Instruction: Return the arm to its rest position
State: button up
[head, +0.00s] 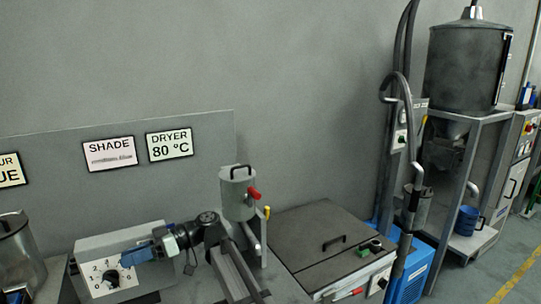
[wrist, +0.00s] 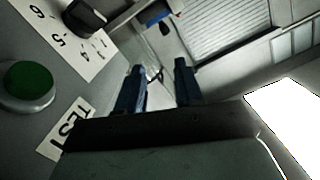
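My gripper (head: 128,260) is in front of the grey box (head: 88,246) with a numbered dial (head: 112,279) in the head view, its blue fingers pointing left, close to the upper right of the dial. I cannot tell whether it touches the box. In the wrist view my gripper (wrist: 159,67) shows two blue fingers standing apart with nothing clearly held between them. The wrist view also shows a black knob (wrist: 85,15), a numbered plate (wrist: 62,36), a green button (wrist: 28,84) and a TEST label (wrist: 62,130) to the left of the fingers.
A grey canister with a red handle (head: 238,192) stands right behind my arm. A dark lidded cabinet (head: 325,240) is to its right, with a hose (head: 408,120) and a large hopper (head: 466,70) beyond. A metal pot (head: 18,255) stands at the left. Wall signs (head: 110,153) hang behind.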

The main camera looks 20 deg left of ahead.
jog(key=w+d+f+m+t, duration=0.1)
jog(key=d+f+m, duration=0.2)
jog(key=d+f, duration=1.1)
jog(key=d+f+m+t, duration=0.1)
jog(key=d+f+m, duration=0.1)
jog(key=d+f, duration=1.1)
jog(key=s+d+f+m+t+h, duration=0.25)
jog(key=d+f+m, duration=0.55)
jog(key=d+f, duration=0.65)
jog(key=s+d+f+m+h, duration=0.4)
jog(key=s+d+f, duration=0.4)
jog(key=d+f, duration=0.3)
jog(key=s+d+f+m+t+h, duration=0.1)
jog(key=s+d+f+m+h, duration=0.4)
jog(key=s+d+f, duration=0.3)
jog(key=d+f+m, duration=0.1)
jog(key=d+f, duration=0.2)
jog(key=d, duration=0.2)
jog(key=shift+d, duration=0.25)
